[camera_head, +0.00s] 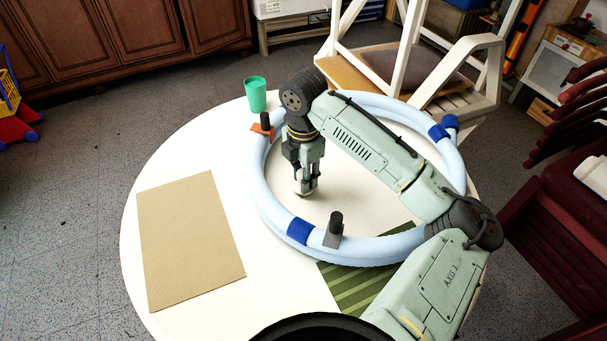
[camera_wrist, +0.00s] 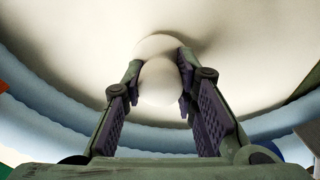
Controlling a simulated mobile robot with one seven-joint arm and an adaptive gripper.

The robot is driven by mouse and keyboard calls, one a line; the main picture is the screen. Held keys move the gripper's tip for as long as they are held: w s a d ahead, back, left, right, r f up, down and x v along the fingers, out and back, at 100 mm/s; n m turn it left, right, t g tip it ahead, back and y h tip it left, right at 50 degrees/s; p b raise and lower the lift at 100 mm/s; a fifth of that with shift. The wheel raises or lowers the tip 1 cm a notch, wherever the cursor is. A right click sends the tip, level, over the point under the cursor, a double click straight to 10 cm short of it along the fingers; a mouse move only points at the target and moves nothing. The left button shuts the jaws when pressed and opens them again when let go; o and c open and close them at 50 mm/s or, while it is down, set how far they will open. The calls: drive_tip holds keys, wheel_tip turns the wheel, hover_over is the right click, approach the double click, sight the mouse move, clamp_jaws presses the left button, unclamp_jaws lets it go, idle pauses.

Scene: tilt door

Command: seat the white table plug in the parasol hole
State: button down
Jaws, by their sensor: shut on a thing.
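My gripper (camera_head: 306,188) points straight down over the white round table (camera_head: 190,290), inside the light blue ring (camera_head: 268,205). Its fingers are shut on the white plug (camera_wrist: 160,82), whose rounded top shows between the fingertips in the wrist view. In the head view only a small pale part of the plug (camera_head: 299,186) shows at the fingertips. A white rounded shape lies just beyond the plug in the wrist view; I cannot tell if it is part of the plug. The parasol hole is not visible in either view, and whether the plug touches the table is unclear.
The blue ring with dark blue bands (camera_head: 300,231) surrounds my gripper. A green cup (camera_head: 255,95), an orange piece (camera_head: 262,130) and a grey block with a black knob (camera_head: 334,230) stand around it. A tan mat (camera_head: 190,240) lies left; a green striped mat (camera_head: 365,287) lies in front.

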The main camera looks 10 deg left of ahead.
drive_tip(key=shift+f+b, duration=0.35)
drive_tip(key=shift+f, duration=0.25)
drive_tip(key=c, duration=1.2)
unclamp_jaws()
wheel_tip(320, 180, up, 12)
